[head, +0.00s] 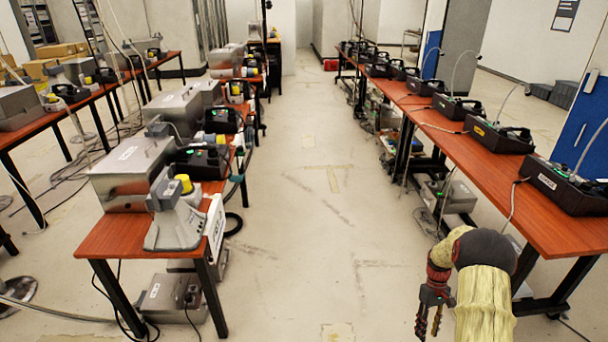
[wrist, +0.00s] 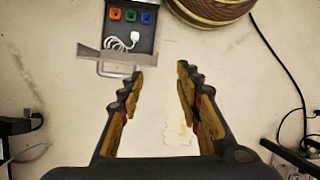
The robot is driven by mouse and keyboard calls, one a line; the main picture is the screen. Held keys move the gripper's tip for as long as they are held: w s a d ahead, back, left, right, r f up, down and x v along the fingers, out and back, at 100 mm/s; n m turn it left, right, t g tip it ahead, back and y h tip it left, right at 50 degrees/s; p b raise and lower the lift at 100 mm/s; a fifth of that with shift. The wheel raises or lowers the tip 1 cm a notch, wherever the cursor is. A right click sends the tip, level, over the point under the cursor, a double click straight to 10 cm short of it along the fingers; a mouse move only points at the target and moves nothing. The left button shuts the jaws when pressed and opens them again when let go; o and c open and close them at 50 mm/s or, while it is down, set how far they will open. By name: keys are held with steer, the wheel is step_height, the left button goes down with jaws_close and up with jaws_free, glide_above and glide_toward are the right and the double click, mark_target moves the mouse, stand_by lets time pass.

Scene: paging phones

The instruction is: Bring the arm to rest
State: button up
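My gripper (head: 429,328) is at the lower right of the head view, at the end of my pale yellow covered arm. It hangs with its fingers pointing down over the floor, left of the right-hand table row. In the wrist view my gripper (wrist: 160,72) shows two yellow and black fingers spread apart. Nothing is between them but pale floor (wrist: 165,115) some way below. The fingers hold nothing.
A long row of red-brown tables (head: 556,225) with black phone units (head: 566,186) runs close to my arm's right. Another table (head: 110,236) with metal boxes (head: 131,170) stands at the left. The aisle floor (head: 320,220) between them is clear.

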steer(key=s+a+r+m+t+p, duration=0.1)
steer(key=s+a+r, duration=0.25)
steer(key=r, duration=0.55)
steer(key=s+a+r+m+t, duration=0.15)
steer(key=a+r, duration=0.25)
steer(key=r, duration=0.4)
steer(key=s+a+r+m+p, duration=0.1)
steer(key=s+a+r+m, duration=0.2)
steer(key=r, duration=0.6)
steer(key=s+a+r+n+t+p, duration=0.1)
steer(key=s+a+r+t, duration=0.1)
steer(key=s+a+r, duration=0.2)
steer(key=s+a+r+n+t+p, duration=0.1)
steer(key=s+a+r+t, duration=0.2)
steer(key=s+r, duration=0.6)
steer(key=s+a+r+n+t+p, duration=0.1)
steer(key=s+a+r, duration=0.5)
steer(key=r, duration=0.6)
steer(key=shift+s+a+t+h+p, duration=0.4)
steer(key=shift+a+t, duration=0.25)
steer(key=shift+t, duration=0.2)
steer(key=shift+c, duration=0.6)
